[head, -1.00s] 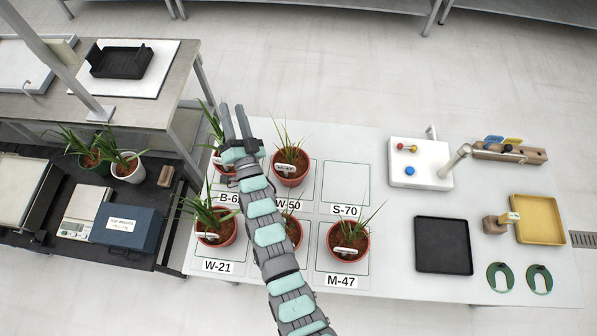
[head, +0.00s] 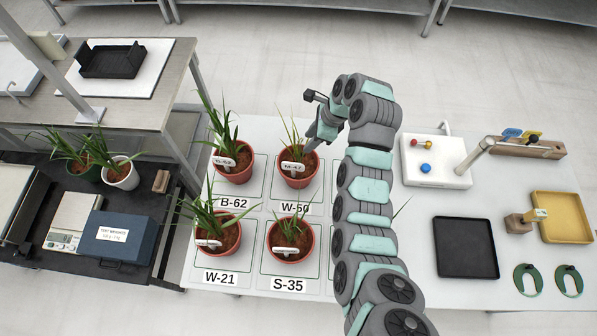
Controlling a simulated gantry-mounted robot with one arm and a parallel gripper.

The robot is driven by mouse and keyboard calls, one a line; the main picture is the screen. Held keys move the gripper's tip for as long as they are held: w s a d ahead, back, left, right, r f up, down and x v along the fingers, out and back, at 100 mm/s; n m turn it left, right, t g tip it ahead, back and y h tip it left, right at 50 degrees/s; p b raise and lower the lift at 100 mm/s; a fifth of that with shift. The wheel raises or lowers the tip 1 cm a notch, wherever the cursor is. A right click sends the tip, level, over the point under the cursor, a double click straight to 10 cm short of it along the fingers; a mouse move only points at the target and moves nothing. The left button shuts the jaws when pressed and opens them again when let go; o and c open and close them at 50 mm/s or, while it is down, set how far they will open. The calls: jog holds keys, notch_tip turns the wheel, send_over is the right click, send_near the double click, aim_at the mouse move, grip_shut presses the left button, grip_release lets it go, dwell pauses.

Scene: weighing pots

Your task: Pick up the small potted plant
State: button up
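Several potted plants in terracotta pots stand on labelled squares of the white table. One pot (head: 297,178) is on the W-50 square, and its white tag appears to read M-47. Others are on B-62 (head: 235,172), W-21 (head: 218,236) and S-35 (head: 290,246). Leaf tips (head: 403,208) right of my arm suggest another plant behind it. I cannot tell which plant is the small one. My gripper (head: 311,146) points down at the right rim of the pot on W-50. My arm partly hides the fingers, so their opening and any contact are unclear.
Two more plants (head: 121,178) stand on the dark lower bench at left, near a scale (head: 72,226) and a blue box (head: 121,230). At right are a white device (head: 432,165), a black tray (head: 465,248), a yellow tray (head: 566,216) and green rings (head: 568,281).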

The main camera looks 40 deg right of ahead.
aim_at(299, 155)
jog(key=shift+s+p+x, duration=0.15)
jog(key=shift+p+x, duration=0.05)
jog(key=shift+x, duration=1.55)
jog(key=shift+s+p+x, duration=0.15)
jog(key=shift+p+x, duration=0.05)
jog(key=shift+x, duration=1.55)
jog(key=shift+s+p+x, duration=0.15)
jog(key=shift+p+x, duration=0.05)
jog(key=shift+x, duration=1.5)
jog(key=shift+f, duration=0.15)
jog(key=shift+c, duration=0.2)
jog(key=shift+a, duration=0.1)
grip_shut()
